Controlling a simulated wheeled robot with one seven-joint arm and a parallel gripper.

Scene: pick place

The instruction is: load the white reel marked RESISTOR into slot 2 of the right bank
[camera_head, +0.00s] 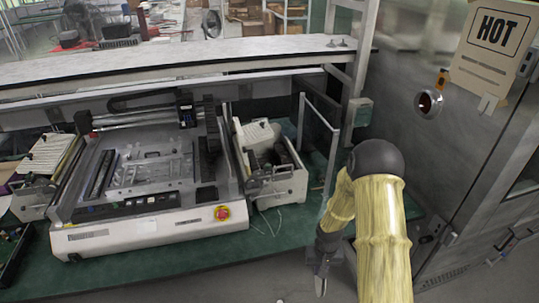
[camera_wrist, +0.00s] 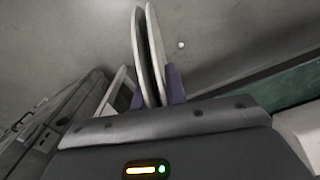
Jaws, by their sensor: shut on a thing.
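My gripper (camera_wrist: 155,92) is shut on a white reel (camera_wrist: 141,50), seen edge-on in the wrist view as two thin pale discs with a dark gap between them. No marking on the reel can be read from this angle. In the head view my gripper (camera_head: 323,258) hangs low in front of the bench, right of the machine. A pale edge below it there may be the reel. The right bank (camera_head: 270,170) is a white feeder unit at the machine's right side, to the left of and beyond my gripper. Its slot numbers cannot be read.
The white machine (camera_head: 150,232) with a red stop button (camera_head: 222,213) stands on a green bench (camera_head: 270,230). Another feeder bank (camera_head: 42,165) is at its left. A clear upright panel (camera_head: 318,145) stands right of the right bank. A grey cabinet with a HOT sign (camera_head: 497,30) is at the right.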

